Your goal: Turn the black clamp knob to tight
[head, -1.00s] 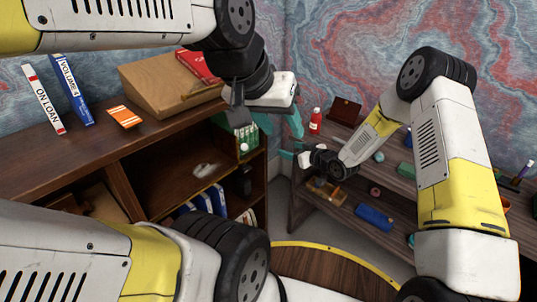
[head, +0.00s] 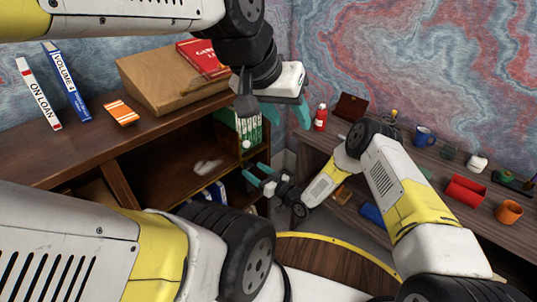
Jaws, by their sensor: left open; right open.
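I cannot pick out the black clamp knob for sure in the head view. My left gripper (head: 288,115) hangs in the upper middle with its teal fingers apart and empty, in front of the gap between the cabinet and the right-hand bench. My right gripper (head: 257,174) is lower, its teal fingers apart and empty, pointing left at the open side of the dark cabinet (head: 170,178). The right gripper covers part of the cabinet's lower compartment. Neither gripper visibly touches anything.
A sloped wooden box (head: 160,88) with a red book (head: 200,58) stands on the cabinet top. Green books (head: 247,130) stand in the cabinet. The right-hand bench (head: 440,172) holds a red bottle (head: 320,119), a blue mug (head: 424,137), a red block (head: 465,190) and an orange cup (head: 509,212).

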